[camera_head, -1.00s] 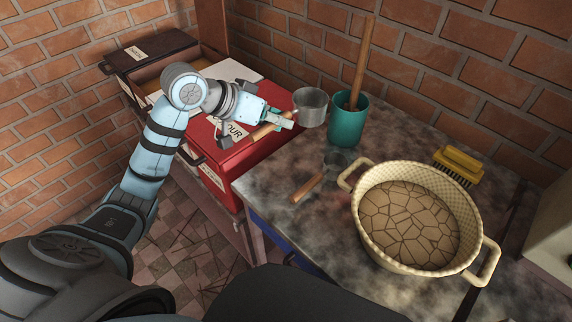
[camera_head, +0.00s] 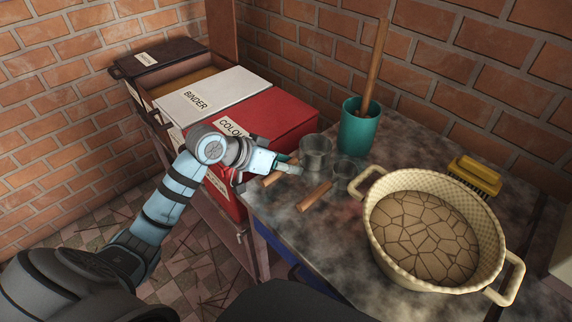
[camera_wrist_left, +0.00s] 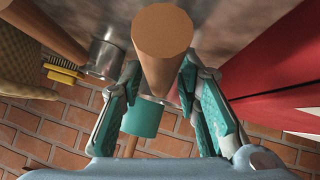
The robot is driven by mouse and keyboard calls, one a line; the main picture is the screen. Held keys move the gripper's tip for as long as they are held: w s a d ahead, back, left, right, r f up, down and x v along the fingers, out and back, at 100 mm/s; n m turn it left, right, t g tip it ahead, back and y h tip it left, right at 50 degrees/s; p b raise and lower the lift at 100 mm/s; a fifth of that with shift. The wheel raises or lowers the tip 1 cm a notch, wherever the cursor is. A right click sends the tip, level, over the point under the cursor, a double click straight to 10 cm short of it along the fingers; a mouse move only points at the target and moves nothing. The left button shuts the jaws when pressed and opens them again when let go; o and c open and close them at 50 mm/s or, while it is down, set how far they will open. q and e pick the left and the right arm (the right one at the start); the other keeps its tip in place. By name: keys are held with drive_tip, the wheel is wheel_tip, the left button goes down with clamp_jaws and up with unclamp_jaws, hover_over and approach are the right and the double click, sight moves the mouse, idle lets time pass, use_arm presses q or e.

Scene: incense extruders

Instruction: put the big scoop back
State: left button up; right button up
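The big scoop (camera_head: 315,151) has a grey metal cup and a wooden handle. Its cup is at the table's back edge, left of the teal pot. My left gripper (camera_head: 290,168) is at its handle. In the left wrist view the handle (camera_wrist_left: 162,45) runs between the two fingers, which lie close against its sides; they look shut on it. The cup is mostly hidden there behind the handle and fingers. I cannot tell whether the cup fully rests on the table. A smaller scoop (camera_head: 314,195) lies just right of it. My right gripper is not in view.
The teal pot (camera_head: 357,130) holds a tall wooden stick. A cream basket (camera_head: 377,232) and a yellow brush (camera_head: 476,174) stand to the right. A red box (camera_head: 283,118) and white binder box (camera_head: 215,92) are at left. The table's front middle (camera_head: 320,235) is clear.

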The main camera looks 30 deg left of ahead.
use_arm(q)
drive_tip(key=shift+r, duration=0.1)
drive_tip(key=shift+s+a+r, duration=0.15)
drive_tip(key=shift+a+r, duration=0.1)
drive_tip(key=shift+r, duration=0.05)
drive_tip(key=p+v, duration=0.4)
drive_tip(key=v, duration=0.7)
drive_tip(key=shift+s, duration=0.15)
